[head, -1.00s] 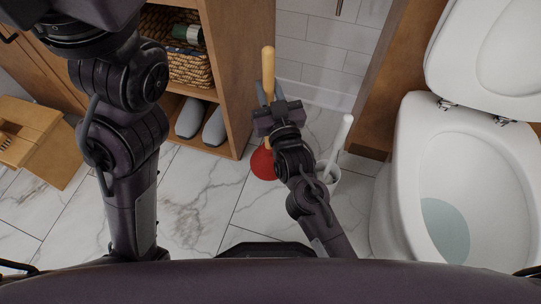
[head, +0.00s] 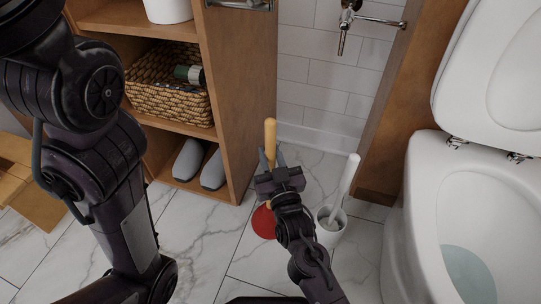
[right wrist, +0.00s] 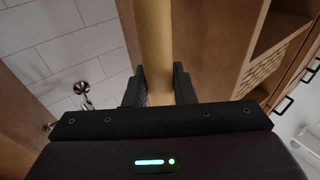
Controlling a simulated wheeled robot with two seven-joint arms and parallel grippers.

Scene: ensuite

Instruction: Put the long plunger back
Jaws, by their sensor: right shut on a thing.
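The long plunger has a pale wooden handle (head: 270,136) and a red rubber cup (head: 264,222). It stands about upright, with its cup at the marble floor beside the shelf unit; I cannot tell whether the cup touches the floor. My right gripper (head: 270,160) is shut on the handle, above the cup. In the right wrist view the handle (right wrist: 153,45) runs up between the two fingers (right wrist: 158,88). My left arm is at the left of the head view, but its gripper is out of frame.
A white toilet brush (head: 347,180) stands in its white holder (head: 328,228), just right of my right gripper. The toilet (head: 422,200) is farther right. The wooden shelf unit (head: 233,100) holds a wicker basket (head: 165,95) and grey slippers (head: 190,160). A wooden stool (head: 30,195) is at left.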

